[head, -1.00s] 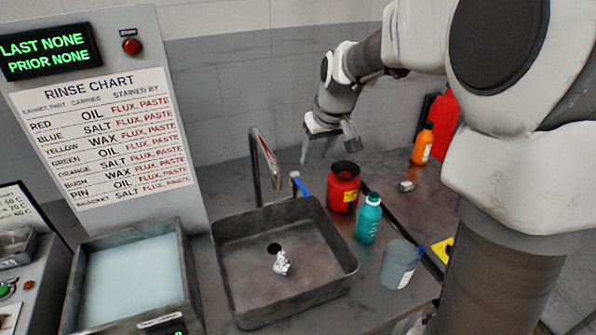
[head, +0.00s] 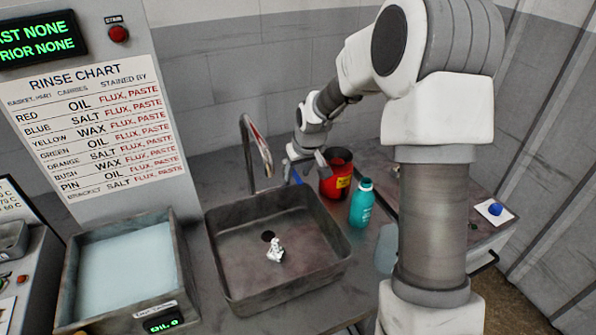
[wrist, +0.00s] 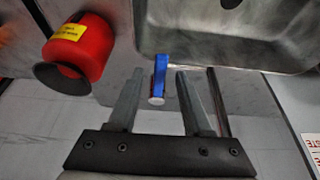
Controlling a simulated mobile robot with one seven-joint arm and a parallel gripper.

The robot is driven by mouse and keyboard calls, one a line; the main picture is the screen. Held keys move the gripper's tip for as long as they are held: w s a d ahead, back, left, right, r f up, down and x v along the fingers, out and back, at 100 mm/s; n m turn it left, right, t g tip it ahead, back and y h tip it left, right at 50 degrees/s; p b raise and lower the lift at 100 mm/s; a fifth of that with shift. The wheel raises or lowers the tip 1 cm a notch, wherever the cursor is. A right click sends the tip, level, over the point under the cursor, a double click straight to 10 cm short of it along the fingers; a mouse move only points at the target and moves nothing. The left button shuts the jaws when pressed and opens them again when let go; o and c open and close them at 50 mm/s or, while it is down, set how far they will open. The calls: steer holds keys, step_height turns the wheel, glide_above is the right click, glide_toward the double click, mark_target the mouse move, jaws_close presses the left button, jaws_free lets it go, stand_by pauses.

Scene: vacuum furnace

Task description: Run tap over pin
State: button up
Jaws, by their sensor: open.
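The tap (head: 262,146) is a curved metal spout at the back of the sink (head: 345,262). Its blue lever (head: 297,177) stands to the right of the spout. A small silvery piece, seemingly the pin (head: 275,250), lies in the sink near the drain; no water stream shows. My gripper (head: 305,168) is at the lever behind the sink. In the wrist view my gripper (wrist: 160,74) is open, with the blue lever (wrist: 160,72) between its fingers and a gap on each side.
A red container (head: 336,175) stands close to the right of my gripper, and a teal bottle (head: 362,203) stands in front of it. A basin of pale liquid (head: 187,270) is left of the sink. A rinse chart (head: 95,125) stands behind it.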

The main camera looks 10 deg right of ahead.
jaws_close()
stand_by(1.4)
